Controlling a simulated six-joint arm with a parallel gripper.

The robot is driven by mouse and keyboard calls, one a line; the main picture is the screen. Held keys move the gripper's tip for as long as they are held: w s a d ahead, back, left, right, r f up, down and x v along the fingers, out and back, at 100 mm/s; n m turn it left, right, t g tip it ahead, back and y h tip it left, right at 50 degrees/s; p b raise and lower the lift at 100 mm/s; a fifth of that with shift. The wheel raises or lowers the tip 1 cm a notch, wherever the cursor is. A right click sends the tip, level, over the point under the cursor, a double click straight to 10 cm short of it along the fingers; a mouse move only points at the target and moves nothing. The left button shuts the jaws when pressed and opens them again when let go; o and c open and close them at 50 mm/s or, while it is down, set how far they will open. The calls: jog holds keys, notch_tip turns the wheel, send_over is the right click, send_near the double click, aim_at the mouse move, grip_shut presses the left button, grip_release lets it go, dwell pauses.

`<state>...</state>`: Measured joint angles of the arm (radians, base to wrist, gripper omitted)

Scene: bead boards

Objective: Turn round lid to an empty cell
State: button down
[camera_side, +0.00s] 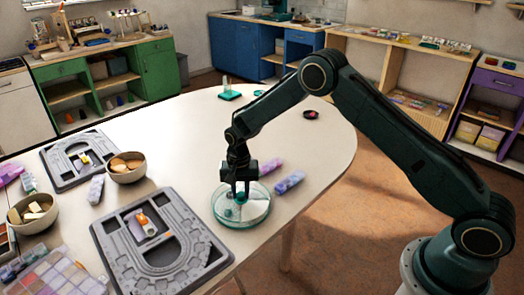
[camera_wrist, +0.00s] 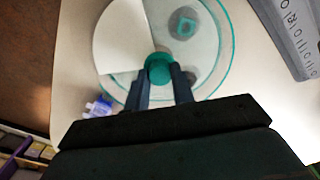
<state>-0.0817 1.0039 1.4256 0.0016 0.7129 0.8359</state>
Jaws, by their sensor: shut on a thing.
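The round lid (camera_side: 258,212) lies flat on the table as a clear disc with a teal rim and a white wedge. In the wrist view the lid (camera_wrist: 212,75) fills the upper middle, with the white wedge (camera_wrist: 120,35) at the left. A grey round piece with a teal mark (camera_wrist: 184,24) shows through the clear part. My gripper (camera_side: 240,190) points down over the lid. In the wrist view my gripper (camera_wrist: 163,80) is shut on the teal knob (camera_wrist: 158,66) at the lid's middle. The lower edge of the lid is hidden behind my gripper.
A grey bead board (camera_side: 105,240) lies just left of the lid, with another (camera_side: 52,172) farther back. Two bowls (camera_side: 126,174) (camera_side: 30,222) stand at the left. Purple tubes (camera_side: 290,182) lie right of the lid. The table's far middle is mostly clear.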

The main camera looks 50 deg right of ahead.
jog(key=n, duration=1.3)
jog(key=shift+n, duration=2.2)
jog(key=c, duration=1.2)
grip_release()
jog(key=shift+o, duration=0.2)
